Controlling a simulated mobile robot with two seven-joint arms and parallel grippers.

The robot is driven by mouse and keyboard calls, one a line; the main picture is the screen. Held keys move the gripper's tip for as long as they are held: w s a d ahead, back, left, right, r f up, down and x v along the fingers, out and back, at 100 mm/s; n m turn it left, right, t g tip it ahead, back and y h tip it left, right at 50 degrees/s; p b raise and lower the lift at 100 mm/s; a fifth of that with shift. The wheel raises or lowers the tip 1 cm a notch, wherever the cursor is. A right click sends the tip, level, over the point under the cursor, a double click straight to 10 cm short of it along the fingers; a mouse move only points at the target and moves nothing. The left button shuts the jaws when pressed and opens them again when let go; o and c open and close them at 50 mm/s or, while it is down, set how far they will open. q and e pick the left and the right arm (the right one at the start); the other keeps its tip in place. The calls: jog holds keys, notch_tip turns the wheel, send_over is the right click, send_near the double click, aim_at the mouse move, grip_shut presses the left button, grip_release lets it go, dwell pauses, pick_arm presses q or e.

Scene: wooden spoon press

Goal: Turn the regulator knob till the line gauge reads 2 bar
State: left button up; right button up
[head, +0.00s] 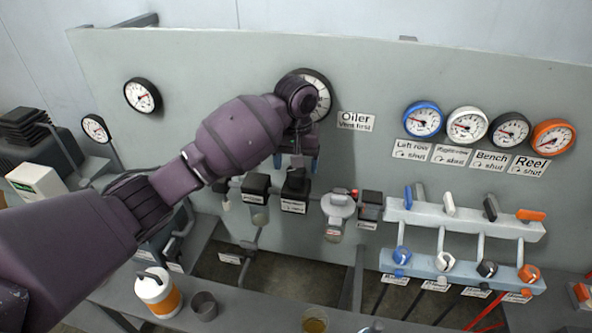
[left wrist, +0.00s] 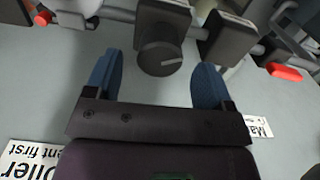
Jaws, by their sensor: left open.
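My left arm reaches across the panel in the head view, and its gripper (head: 297,160) points down at a black regulator body (head: 295,190). In the left wrist view the gripper (left wrist: 157,85) is open, its two blue fingers on either side of a dark round knob (left wrist: 160,50) with a pale line on its face. The knob lies just beyond or between the fingertips; I cannot tell whether they touch it. A large white-faced gauge (head: 322,97) behind my wrist is partly hidden, its reading unclear. Which dial is the line gauge is not shown. My right gripper is not in view.
Beside the regulator are another black unit (head: 256,187) and a grey filter unit (head: 338,207). Several coloured gauges, including a blue one (head: 423,119), sit at right above a valve manifold (head: 465,220). A white bottle with orange band (head: 158,292) stands on the bench.

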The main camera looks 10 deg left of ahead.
aim_at(296, 170)
pick_arm(q)
notch_tip(296, 170, up, 8)
dwell(0.4)
